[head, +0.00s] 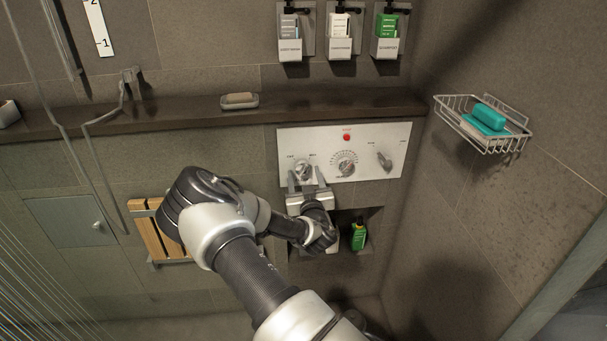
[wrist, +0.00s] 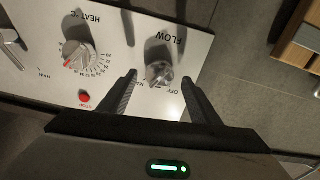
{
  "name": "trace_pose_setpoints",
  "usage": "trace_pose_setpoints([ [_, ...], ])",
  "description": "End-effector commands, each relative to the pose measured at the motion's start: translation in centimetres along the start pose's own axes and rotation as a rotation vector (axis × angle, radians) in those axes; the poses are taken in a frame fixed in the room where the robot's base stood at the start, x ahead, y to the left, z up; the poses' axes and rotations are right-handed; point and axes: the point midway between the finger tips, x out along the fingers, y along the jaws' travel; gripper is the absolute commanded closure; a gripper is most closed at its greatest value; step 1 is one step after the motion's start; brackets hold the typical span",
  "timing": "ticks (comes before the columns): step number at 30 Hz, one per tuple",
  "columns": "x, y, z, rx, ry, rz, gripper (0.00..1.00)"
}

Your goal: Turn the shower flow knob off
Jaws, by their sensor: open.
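The shower flow knob (head: 303,169) is a small grey metal knob at the left end of the white control panel (head: 370,136). In the wrist view the flow knob (wrist: 159,74) sits below the word FLOW, with OFF printed to its right. I cannot tell exactly which way its pointer faces. My gripper (head: 306,179) is in front of the panel, at the flow knob. In the wrist view my gripper (wrist: 160,80) is open, with one finger on each side of the knob and gaps between. Contact with the panel cannot be judged.
The heat dial (head: 346,163) with a red button (head: 347,137) and a right-hand knob (head: 384,161) share the panel. A ledge (head: 190,113) runs above. A wire soap basket (head: 484,124) juts from the right wall. A niche below holds a green bottle (head: 358,236).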

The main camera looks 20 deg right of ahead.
Motion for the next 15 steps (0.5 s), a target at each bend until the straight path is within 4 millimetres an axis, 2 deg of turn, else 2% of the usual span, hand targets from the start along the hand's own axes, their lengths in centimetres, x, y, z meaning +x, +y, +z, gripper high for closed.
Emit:
trace_pose_setpoints([
  [6,2.0,0.1,0.1,-0.001,-0.001,0.0,0.43],
  [15,2.2,0.1,0.0,-0.001,-0.001,0.001,0.43],
])
